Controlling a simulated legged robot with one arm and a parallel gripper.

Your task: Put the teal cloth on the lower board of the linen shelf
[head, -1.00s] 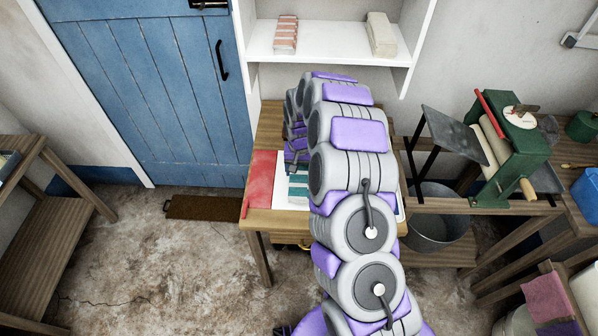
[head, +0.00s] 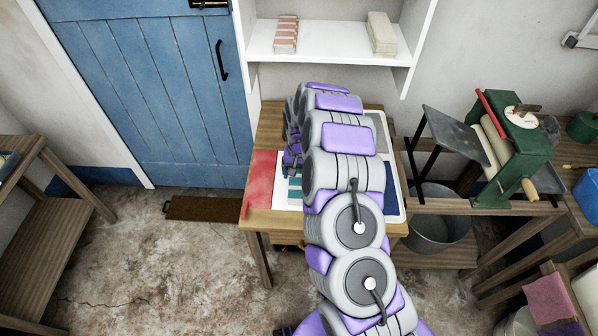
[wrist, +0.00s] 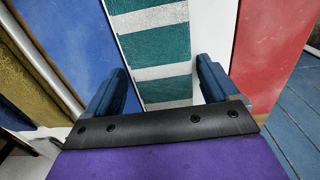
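The teal cloth, striped teal and white, lies flat on the wooden table in the head view (head: 295,195), partly hidden by my arm. In the wrist view the cloth (wrist: 160,48) runs up the picture between my fingers. My gripper (wrist: 162,66) is open, with one finger towards each long side of the cloth. I cannot tell whether the fingers touch it. In the head view my gripper (head: 291,162) is low over the cloth. The white linen shelf (head: 330,53) is on the wall behind the table; one board shows clearly, and I cannot tell which level it is.
A red cloth (head: 262,182) lies left of the teal one; a blue piece (wrist: 70,40) lies on its other side. The shelf board holds a striped stack (head: 286,33) and a cream stack (head: 381,33), with room between. A green mangle (head: 515,150) stands right.

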